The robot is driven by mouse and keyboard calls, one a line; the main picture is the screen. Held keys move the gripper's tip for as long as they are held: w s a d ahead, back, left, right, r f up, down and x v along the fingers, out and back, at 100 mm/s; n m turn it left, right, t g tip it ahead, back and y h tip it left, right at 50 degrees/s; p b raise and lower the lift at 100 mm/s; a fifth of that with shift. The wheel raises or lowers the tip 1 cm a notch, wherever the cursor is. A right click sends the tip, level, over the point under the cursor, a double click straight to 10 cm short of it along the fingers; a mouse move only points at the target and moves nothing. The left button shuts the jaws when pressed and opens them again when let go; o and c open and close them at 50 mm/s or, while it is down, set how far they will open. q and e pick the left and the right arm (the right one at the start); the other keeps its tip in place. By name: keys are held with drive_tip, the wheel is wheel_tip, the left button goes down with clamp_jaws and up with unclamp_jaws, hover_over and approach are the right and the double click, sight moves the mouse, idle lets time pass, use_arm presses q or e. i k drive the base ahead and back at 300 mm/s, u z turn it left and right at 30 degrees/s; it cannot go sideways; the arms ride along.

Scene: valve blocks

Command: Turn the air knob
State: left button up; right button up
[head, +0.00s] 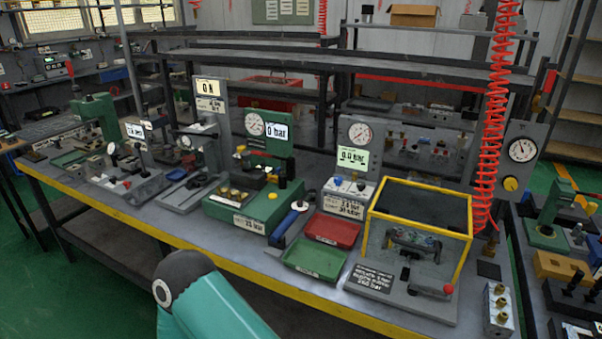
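A yellow round knob (511,184) sits on a grey upright panel (535,135) at the right, below a round dial gauge (522,149). It looks like the air knob, but I cannot read a label on it. A red coiled hose (492,120) hangs just left of the panel. A teal link of one of my arms rises at the bottom middle, far from the knob. No gripper fingers show in the head view.
A long workbench with a yellow front edge (140,231) carries test rigs. A yellow-framed box (420,184) stands left of the panel. Green (315,258) and red (332,231) trays lie near the middle. A second bench with small fixtures stands at right.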

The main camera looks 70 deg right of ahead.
sight(361, 186)
drive_tip(key=z, duration=0.15)
drive_tip(key=k, duration=1.65)
drive_tip(key=z, duration=1)
drive_tip(key=i, duration=0.8)
drive_tip(key=z, duration=0.05)
